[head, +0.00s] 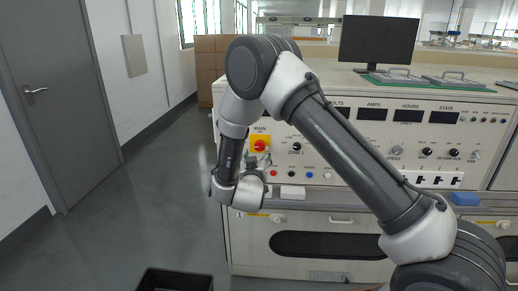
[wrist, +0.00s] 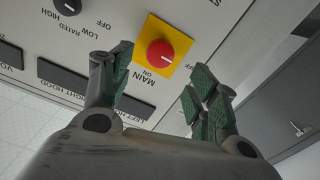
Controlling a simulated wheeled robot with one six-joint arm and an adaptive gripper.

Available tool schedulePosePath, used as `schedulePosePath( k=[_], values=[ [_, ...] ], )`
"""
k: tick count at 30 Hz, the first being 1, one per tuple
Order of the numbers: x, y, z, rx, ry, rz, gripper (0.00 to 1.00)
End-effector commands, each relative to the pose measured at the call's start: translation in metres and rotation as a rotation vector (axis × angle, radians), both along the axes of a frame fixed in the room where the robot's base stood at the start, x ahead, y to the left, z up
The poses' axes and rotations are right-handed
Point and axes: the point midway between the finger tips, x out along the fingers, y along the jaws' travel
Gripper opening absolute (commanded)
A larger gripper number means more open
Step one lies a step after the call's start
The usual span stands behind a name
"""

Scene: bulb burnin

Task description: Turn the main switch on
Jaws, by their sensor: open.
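The main switch is a red round knob (wrist: 162,54) on a yellow square plate (wrist: 151,36), with the words MAIN and ON printed beside it. In the head view the red knob (head: 259,145) is at the left end of the grey-white console front. My gripper (wrist: 158,76) is open and empty, its green-padded fingers on either side of the knob in the wrist view. The fingers appear short of the knob; I cannot tell the exact gap. A small pale mark shows on the knob, but its setting is unclear. In the head view my wrist partly hides the gripper.
The console (head: 340,180) has displays, small knobs and coloured buttons right of the switch. A selector knob (wrist: 68,7) is near the switch. A monitor (head: 378,42) stands on top. A dark bin (head: 175,280) is on the floor. The floor at left is clear.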

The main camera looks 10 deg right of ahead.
Motion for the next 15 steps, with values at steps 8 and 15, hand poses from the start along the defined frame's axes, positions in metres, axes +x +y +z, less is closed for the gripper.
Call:
schedulePosePath(
  k=[8,15],
  values=[
    [0.040,-0.010,0.000,-0.008,0.002,-0.001,0.60],
    [0.070,-0.016,0.000,-0.009,0.002,0.001,0.60]
  ],
)
